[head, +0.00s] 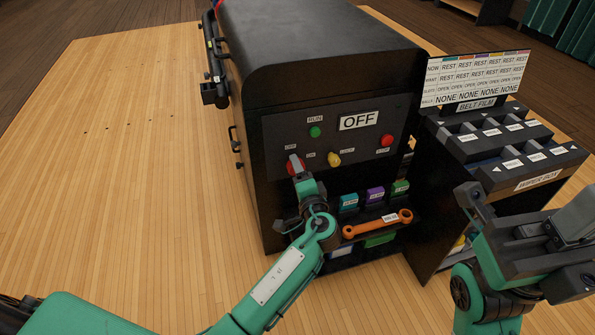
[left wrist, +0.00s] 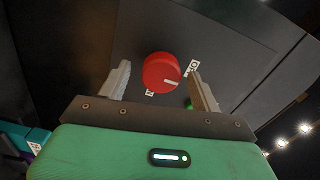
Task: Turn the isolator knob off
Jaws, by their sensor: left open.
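The isolator knob (head: 291,165) is red and sits low on the left of the machine's dark front panel (head: 275,130). In the left wrist view the knob (left wrist: 158,68) is round, and its white mark points right, roughly toward the OFF label (left wrist: 193,68). The other label (left wrist: 150,93) is below it. My left gripper (left wrist: 159,75) is open, with one finger on each side of the knob; contact cannot be told. In the head view my left gripper (head: 299,174) partly covers the knob. A large panel sign (head: 359,121) reads OFF. My right gripper (head: 470,196) is at the right, its fingers unclear.
The panel also has a green RUN lamp (head: 315,132), a yellow knob (head: 334,159) and a red stop button (head: 387,140). An orange wrench (head: 377,225) lies on a shelf below. A black slotted rack (head: 440,165) stands right. The wooden floor at left is clear.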

